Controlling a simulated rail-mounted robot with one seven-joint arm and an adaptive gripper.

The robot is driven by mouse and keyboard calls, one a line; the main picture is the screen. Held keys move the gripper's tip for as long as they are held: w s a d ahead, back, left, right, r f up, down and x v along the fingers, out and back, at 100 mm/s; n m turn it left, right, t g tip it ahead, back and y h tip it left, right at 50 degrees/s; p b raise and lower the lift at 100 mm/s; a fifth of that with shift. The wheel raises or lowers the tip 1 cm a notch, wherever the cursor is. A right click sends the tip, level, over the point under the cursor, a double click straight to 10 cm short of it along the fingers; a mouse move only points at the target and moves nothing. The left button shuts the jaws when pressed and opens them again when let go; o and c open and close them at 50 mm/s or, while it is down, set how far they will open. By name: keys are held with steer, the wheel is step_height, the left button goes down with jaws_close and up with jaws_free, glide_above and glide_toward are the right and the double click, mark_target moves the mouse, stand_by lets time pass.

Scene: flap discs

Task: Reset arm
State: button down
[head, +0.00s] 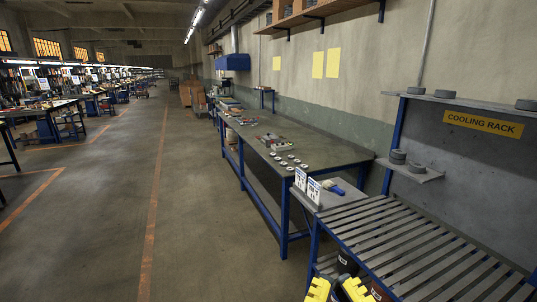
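My gripper does not show clearly anywhere in the head view. Dark grey discs lie on the upper shelf (470,100) of the cooling rack, spaced apart. More grey discs (398,157) are stacked on the small lower shelf (410,172), with another disc (417,168) beside them. Several small pale rings with dark centres (291,160) lie on the long workbench. I cannot tell their exact kind at this size.
The blue-framed workbench (335,153) runs along the right wall. A slatted rack (425,240) stands nearest, with white cards (314,190) and a blue-handled brush (333,187) at its far end. Yellow-and-black objects (355,289) are cut off below. The aisle floor (205,220) is clear.

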step_height(320, 180, up, 26)
steer(key=p, duration=2.3)
steer(key=shift+r+p, duration=0.25)
steer(key=shift+p, duration=0.1)
